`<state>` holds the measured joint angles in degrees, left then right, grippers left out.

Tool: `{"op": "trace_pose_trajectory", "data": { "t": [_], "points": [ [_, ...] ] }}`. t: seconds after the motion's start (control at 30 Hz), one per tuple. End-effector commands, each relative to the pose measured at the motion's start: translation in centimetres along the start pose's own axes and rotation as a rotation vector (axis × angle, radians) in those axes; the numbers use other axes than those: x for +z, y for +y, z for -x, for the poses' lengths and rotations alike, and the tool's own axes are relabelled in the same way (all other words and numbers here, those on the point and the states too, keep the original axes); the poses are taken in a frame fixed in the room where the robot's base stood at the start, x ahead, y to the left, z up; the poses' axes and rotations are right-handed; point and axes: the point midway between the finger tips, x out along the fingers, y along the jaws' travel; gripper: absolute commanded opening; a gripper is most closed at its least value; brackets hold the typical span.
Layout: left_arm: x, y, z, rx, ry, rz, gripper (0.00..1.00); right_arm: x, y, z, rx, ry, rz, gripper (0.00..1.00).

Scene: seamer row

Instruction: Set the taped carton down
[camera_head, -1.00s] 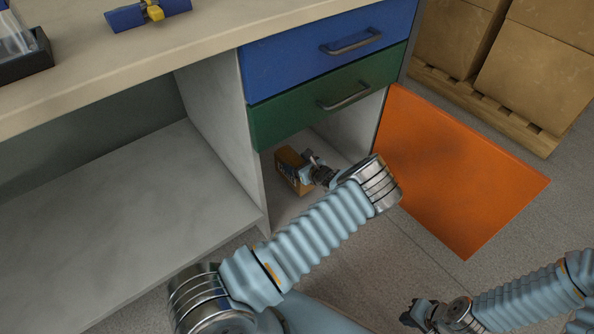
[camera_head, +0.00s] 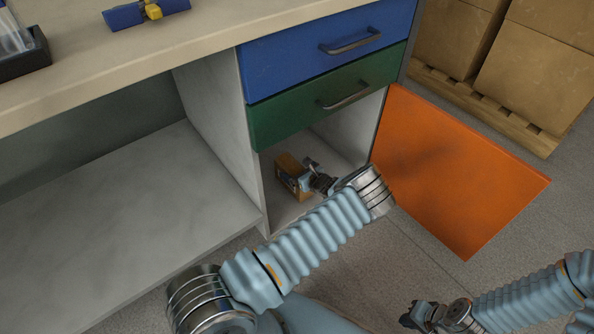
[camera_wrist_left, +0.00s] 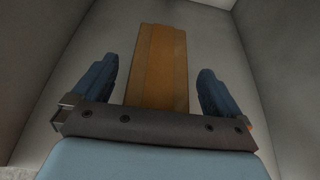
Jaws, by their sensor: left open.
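The taped carton (camera_head: 290,174) is a small brown box inside the open lower compartment of the cabinet, resting on its floor as far as I can tell. In the left wrist view the carton (camera_wrist_left: 162,62) lies between the two blue fingers, with a visible gap on each side. My left gripper (camera_head: 312,176) is open around the near end of the carton; its fingers also show in the left wrist view (camera_wrist_left: 155,92). My right gripper (camera_head: 408,318) is low at the bottom right, away from the cabinet; its jaws are too small to read.
The orange door (camera_head: 455,175) stands open to the right of the compartment. A green drawer (camera_head: 325,100) and a blue drawer (camera_head: 325,48) are shut above it. A side wall (camera_head: 220,130) bounds the compartment on the left. Large boxes (camera_head: 545,60) stand on a pallet at the back right.

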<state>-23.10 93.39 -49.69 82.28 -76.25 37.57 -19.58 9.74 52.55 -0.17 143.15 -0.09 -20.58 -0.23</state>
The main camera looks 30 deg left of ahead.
Motion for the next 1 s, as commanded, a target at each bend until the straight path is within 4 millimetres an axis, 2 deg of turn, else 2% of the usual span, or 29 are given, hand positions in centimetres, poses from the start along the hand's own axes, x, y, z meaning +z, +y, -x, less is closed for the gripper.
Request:
{"op": "trace_pose_trajectory", "data": {
  "t": [0.17, 0.4, 0.6, 0.73, 1.0],
  "points": [
    [0.2, -0.1, 2.3, -0.003, 0.000, 0.000, 1.00, 0.0, -0.1, 0.4, 0.001, 0.001, 0.000, 0.00],
    [0.2, -0.1, 7.8, -0.003, 0.001, -0.001, 1.00, -0.1, -0.2, 0.8, 0.002, 0.002, -0.001, 0.00],
    [0.1, 0.0, 11.1, -0.001, 0.000, 0.000, 1.00, -0.1, -0.2, 1.0, 0.003, 0.003, -0.001, 0.00],
    [0.1, 0.0, 11.9, -0.001, 0.000, 0.000, 1.00, -0.1, -0.2, 1.0, 0.003, 0.003, -0.001, 0.00],
    [0.1, 0.0, 12.1, 0.000, 0.000, 0.000, 1.00, -0.1, -0.2, 1.0, 0.003, 0.003, -0.001, 0.00]
  ]
}}
